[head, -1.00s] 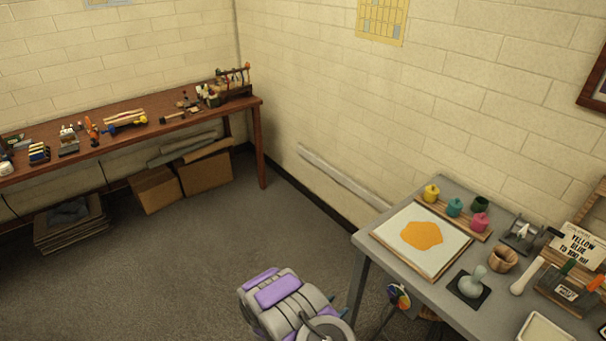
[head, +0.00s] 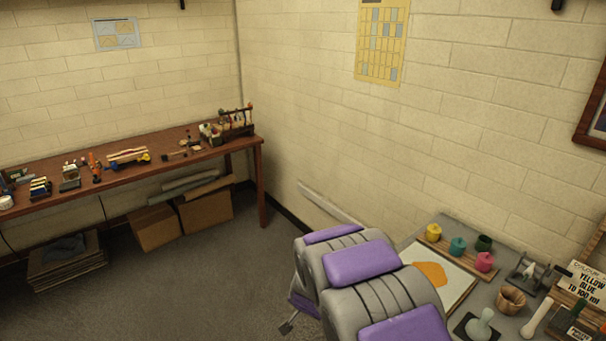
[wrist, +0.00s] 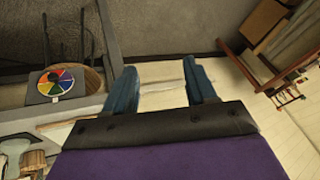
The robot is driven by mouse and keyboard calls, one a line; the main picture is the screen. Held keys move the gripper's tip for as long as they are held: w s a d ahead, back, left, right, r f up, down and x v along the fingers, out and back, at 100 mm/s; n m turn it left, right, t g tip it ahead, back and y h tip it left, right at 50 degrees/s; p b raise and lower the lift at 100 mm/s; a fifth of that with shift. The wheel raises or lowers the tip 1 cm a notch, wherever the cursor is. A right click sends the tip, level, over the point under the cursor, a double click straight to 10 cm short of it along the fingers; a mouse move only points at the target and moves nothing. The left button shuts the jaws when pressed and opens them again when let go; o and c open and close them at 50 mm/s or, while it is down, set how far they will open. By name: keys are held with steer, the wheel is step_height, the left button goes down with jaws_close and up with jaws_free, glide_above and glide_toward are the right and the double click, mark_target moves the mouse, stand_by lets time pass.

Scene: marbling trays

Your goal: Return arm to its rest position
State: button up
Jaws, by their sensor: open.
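My arm, grey with purple pads, rises in the lower middle of the head view and covers part of the marbling tray. My gripper (wrist: 163,88) shows in the wrist view with its two blue fingers spread apart and nothing between them. In the head view a small dark end piece shows low at the left of my arm, too small to tell its state. The white tray (head: 453,272) with an orange patch (head: 431,273) lies on the grey table (head: 447,226), partly hidden behind my arm.
Yellow (head: 433,232), teal (head: 458,246) and pink (head: 484,262) pots stand behind the tray. A wooden bench (head: 100,188) with tools runs along the left wall, cardboard boxes (head: 205,211) below it. Carpeted floor is open at left. A colour wheel (wrist: 56,82) shows in the wrist view.

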steer(key=s+d+r+n+g+y, duration=0.1)
steer(key=s+d+r+n+g, duration=0.1)
steer(key=s+r, duration=0.6)
steer(key=s+d+r+n+g, duration=0.2)
steer(key=s+r, duration=0.3)
steer(key=s, duration=0.4)
steer(key=s+d+r+g, duration=0.1)
steer(key=s+d+r, duration=0.1)
steer(key=s, duration=0.5)
steer(key=s+d+r+n+g+h, duration=0.1)
steer(key=s+d, duration=0.3)
steer(key=s, duration=0.4)
steer(key=s+d+r+g, duration=0.1)
steer(key=s+d+r, duration=0.2)
steer(key=s, duration=0.5)
steer(key=shift+d+n+g+h, duration=0.15)
steer(key=shift+n+g+h, duration=0.15)
steer(key=shift+n+h, duration=0.1)
